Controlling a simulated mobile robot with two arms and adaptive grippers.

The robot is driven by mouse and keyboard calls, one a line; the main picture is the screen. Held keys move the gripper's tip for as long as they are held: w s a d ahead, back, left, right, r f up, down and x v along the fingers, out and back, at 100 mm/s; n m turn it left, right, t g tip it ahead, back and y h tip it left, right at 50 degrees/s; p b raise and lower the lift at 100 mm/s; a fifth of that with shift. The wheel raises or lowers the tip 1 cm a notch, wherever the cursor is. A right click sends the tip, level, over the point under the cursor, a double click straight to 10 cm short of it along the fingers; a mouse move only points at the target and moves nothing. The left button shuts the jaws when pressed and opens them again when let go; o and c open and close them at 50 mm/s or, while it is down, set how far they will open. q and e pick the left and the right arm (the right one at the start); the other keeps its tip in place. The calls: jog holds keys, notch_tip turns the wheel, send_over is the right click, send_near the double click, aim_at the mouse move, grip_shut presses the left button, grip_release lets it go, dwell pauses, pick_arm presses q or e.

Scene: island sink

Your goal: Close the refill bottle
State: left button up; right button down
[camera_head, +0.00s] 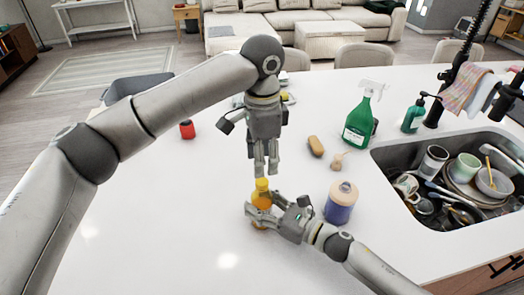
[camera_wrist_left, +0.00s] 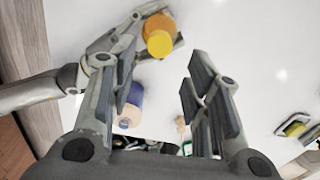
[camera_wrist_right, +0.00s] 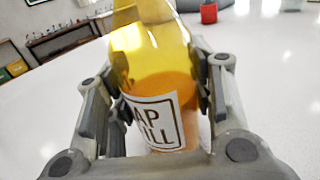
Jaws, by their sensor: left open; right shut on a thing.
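The refill bottle (camera_head: 262,186) stands upright on the white counter. It is orange with a yellow top, and its label shows large in the right wrist view (camera_wrist_right: 160,118), where its upper end is cut off. From above, in the left wrist view, its round yellow top (camera_wrist_left: 159,43) faces up; I cannot tell whether that is a separate cap. My right gripper (camera_head: 258,212) is shut around the bottle's body from the side. My left gripper (camera_head: 265,172) points down just above the bottle, fingers apart and empty; the bottle lies beyond its fingertips (camera_wrist_left: 158,85).
A purple-blue bottle (camera_head: 340,204) stands right of my right gripper. A red object (camera_head: 187,130) sits left.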

aim_at(262, 181)
pick_arm(q)
jog(key=n, duration=0.5)
jog(key=shift+r, duration=0.15)
jog(key=n, duration=0.5)
jog(key=shift+r, duration=0.2)
jog(key=n, duration=0.5)
jog(key=shift+r, duration=0.15)
jog(key=n, duration=0.6)
jog(key=shift+r+n, duration=0.2)
jog(key=shift+n, duration=0.1)
jog(key=shift+f, duration=0.1)
jog(key=shift+f, duration=3.95)
jog(key=shift+c, duration=0.2)
